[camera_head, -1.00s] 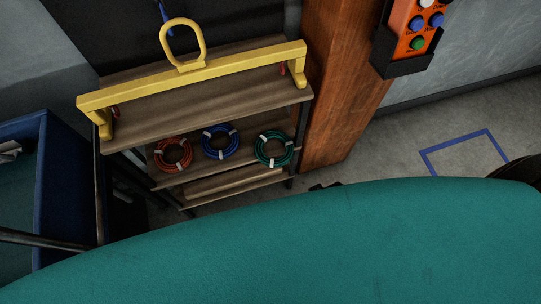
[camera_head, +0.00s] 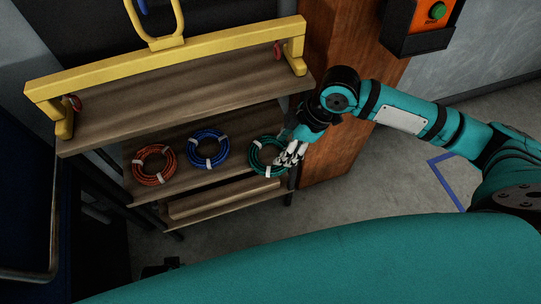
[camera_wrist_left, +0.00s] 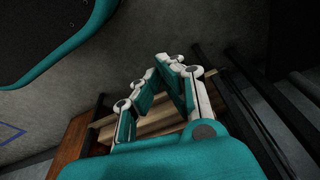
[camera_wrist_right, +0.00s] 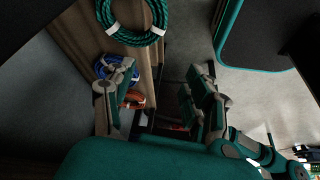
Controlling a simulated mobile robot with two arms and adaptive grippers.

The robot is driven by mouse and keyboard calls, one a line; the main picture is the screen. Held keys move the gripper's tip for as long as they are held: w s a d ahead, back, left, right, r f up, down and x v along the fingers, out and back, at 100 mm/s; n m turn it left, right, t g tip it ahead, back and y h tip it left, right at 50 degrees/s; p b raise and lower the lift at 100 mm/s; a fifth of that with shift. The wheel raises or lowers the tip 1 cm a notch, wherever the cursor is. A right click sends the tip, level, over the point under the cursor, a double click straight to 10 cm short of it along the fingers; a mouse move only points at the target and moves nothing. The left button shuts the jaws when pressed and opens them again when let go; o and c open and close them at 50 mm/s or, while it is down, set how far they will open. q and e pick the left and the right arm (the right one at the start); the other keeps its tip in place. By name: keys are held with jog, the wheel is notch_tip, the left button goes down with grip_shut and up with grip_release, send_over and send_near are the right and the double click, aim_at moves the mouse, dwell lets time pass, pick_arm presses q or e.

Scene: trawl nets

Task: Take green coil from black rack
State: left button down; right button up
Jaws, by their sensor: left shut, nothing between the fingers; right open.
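The green coil (camera_head: 252,158), bound with white ties, lies on the middle shelf of the black-framed rack with wooden boards (camera_head: 190,110), at its right end. My right gripper (camera_head: 291,154) is at the coil's right side in the head view, overlapping its edge; whether it touches cannot be told. In the right wrist view its fingers (camera_wrist_right: 158,92) are apart with nothing gripped, and the green coil (camera_wrist_right: 128,38) shows above them, not between them. My left gripper (camera_wrist_left: 168,62) is shut and empty in the left wrist view, low near the rack; the head view does not show it clearly.
A blue coil (camera_head: 211,166) and an orange coil (camera_head: 138,166) lie left of the green one. A yellow lifting bar (camera_head: 170,65) stands on the top shelf, above the coils. A wooden post (camera_head: 335,160) rises close on the right, with an orange button box (camera_head: 425,40) beyond.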

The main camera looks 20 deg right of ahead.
jog(key=w+d+r, duration=0.2)
jog(key=d, duration=0.2)
jog(key=b, duration=0.3)
send_over(271, 168)
jog(key=d, duration=0.2)
notch_tip(271, 168, down, 11)
jog(key=shift+s, duration=0.1)
jog(key=shift+b+x, duration=0.3)
jog(key=shift+x, duration=0.5)
jog(key=x, duration=0.1)
jog(key=b+x, duration=0.1)
jog(key=x, duration=0.2)
jog(key=shift+s+d+f, duration=0.2)
jog(key=shift+s+d, duration=0.05)
jog(key=shift+s, duration=0.1)
pick_arm(q)
notch_tip(271, 168, up, 14)
jog(key=w+t, duration=0.1)
jog(key=shift+f, duration=0.25)
pick_arm(e)
jog(key=shift+c, duration=0.4)
pick_arm(q)
jog(key=shift+w, duration=0.1)
pick_arm(e)
grip_shut()
